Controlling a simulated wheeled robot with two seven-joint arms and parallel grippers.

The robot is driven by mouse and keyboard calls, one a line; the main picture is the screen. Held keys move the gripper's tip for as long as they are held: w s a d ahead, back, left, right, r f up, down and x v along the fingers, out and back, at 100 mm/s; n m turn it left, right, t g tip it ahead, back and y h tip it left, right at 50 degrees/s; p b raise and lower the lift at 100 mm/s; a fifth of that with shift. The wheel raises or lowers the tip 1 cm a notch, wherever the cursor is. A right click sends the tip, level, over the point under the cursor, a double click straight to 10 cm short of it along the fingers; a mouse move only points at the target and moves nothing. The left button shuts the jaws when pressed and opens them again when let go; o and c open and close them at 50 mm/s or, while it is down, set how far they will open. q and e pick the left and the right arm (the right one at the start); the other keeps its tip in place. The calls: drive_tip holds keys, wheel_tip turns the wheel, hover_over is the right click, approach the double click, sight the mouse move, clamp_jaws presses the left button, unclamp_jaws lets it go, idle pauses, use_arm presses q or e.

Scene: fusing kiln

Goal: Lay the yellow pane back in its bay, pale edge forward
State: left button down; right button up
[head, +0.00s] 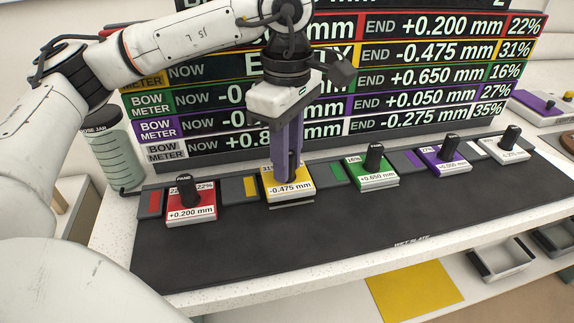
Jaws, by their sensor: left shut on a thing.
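The yellow pane (270,183) is a small block whose pale front edge reads -0.475 mm and faces the front of the bench. My left gripper (288,168) comes down from above and is shut on its handle, which the fingers mostly hide. The pane is roughly level, over the spot beside the yellow swatch (250,187) in the row. A grey strip shows just under its front edge; I cannot tell whether it touches down or hangs slightly above its bay. The yellow row of the display is partly covered but seems to read EMPTY. My right gripper is out of view.
The red pane (190,211) stands to the left; the green (377,178), purple (450,163) and white (512,152) panes stand to the right, each with a black knob. A jar (112,150) is at the left end. The dark slate (350,235) in front is clear.

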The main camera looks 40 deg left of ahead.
use_arm(q)
drive_tip(key=shift+f, duration=0.8)
drive_tip(key=shift+f, duration=0.15)
drive_tip(key=c, duration=1.5)
unclamp_jaws()
drive_tip(key=shift+c, duration=0.2)
wheel_tip(320, 180, up, 12)
drive_tip(key=shift+r+p, duration=0.2)
drive_tip(key=shift+p, duration=0.45)
